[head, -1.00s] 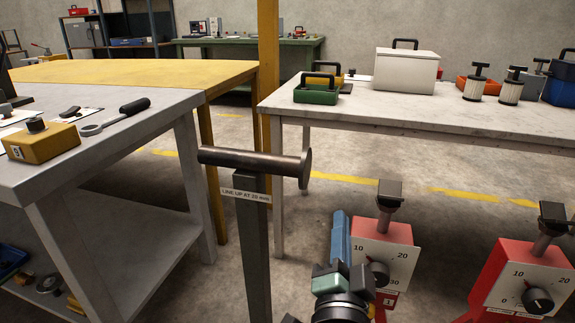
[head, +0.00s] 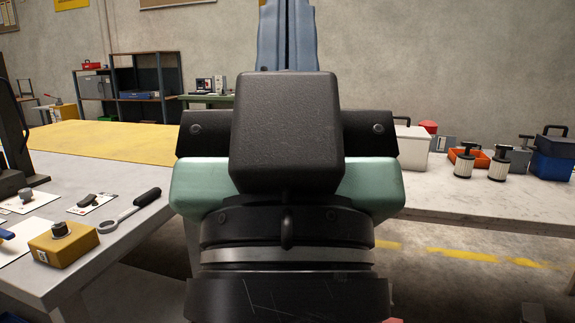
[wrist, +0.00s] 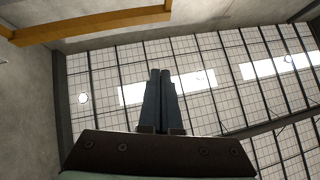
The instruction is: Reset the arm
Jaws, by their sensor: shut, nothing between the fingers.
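My gripper (wrist: 160,78) is shut and empty in the wrist view, its two dark fingers side by side and pointing at the ceiling. In the head view my wrist fills the middle, and the blue fingers (head: 287,38) rise above it out of the top of the picture. The gripper touches nothing. The spool on its post is not visible now; my wrist covers the middle of the head view.
A grey table (head: 120,245) on the left bears a yellow box (head: 63,246) and a black-handled tool (head: 130,211). A pale table (head: 480,201) on the right bears a white case (head: 411,148), filter-like cylinders (head: 464,163) and a blue box (head: 553,160). A yellow table (head: 105,141) stands behind.

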